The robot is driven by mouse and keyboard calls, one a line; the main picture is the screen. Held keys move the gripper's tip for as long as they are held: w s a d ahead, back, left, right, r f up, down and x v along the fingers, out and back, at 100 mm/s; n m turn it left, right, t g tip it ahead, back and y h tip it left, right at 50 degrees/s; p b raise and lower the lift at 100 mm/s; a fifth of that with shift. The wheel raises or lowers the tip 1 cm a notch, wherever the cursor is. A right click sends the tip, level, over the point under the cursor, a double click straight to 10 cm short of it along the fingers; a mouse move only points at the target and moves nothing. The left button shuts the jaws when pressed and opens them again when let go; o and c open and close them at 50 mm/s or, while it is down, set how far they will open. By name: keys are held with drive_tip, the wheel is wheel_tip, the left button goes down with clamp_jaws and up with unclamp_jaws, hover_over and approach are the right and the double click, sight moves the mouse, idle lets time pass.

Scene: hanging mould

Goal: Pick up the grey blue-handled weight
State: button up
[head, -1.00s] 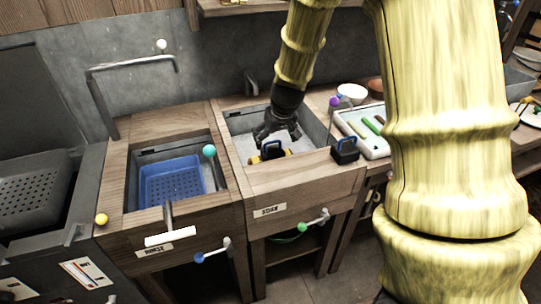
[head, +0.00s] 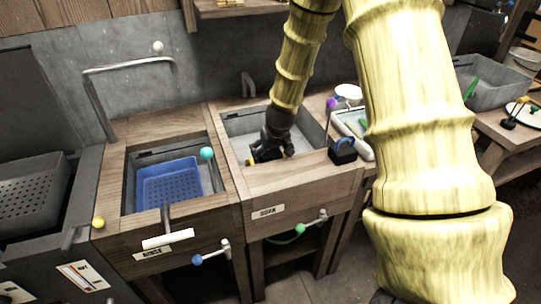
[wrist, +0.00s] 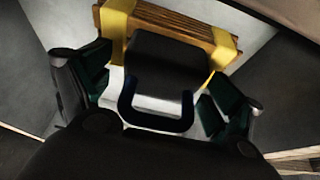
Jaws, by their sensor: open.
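My gripper (head: 268,153) is down in the basin marked SOAK. In the wrist view my gripper (wrist: 160,98) is open, with one dark green-padded finger on each side of a dark grey weight (wrist: 165,62). The weight's dark blue loop handle (wrist: 157,122) lies between the fingers, with a gap visible around it. The weight is against a wooden bundle with yellow bands (wrist: 185,32). In the head view my gripper mostly hides this weight. Another dark block with a blue handle (head: 342,150) stands on the basin's right wooden rim.
The SOAK basin's wooden front rim (head: 285,178) and walls surround my gripper. To the left is the RINSE basin with a blue perforated tray (head: 170,182) and a teal-knobbed lever (head: 207,154). A white tray (head: 350,122) is at the right, partly behind my arm.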

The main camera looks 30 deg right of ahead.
drive_tip(key=shift+f, duration=0.1)
drive_tip(key=c, duration=1.3)
drive_tip(key=shift+c, duration=0.9)
drive_tip(key=shift+w, duration=0.1)
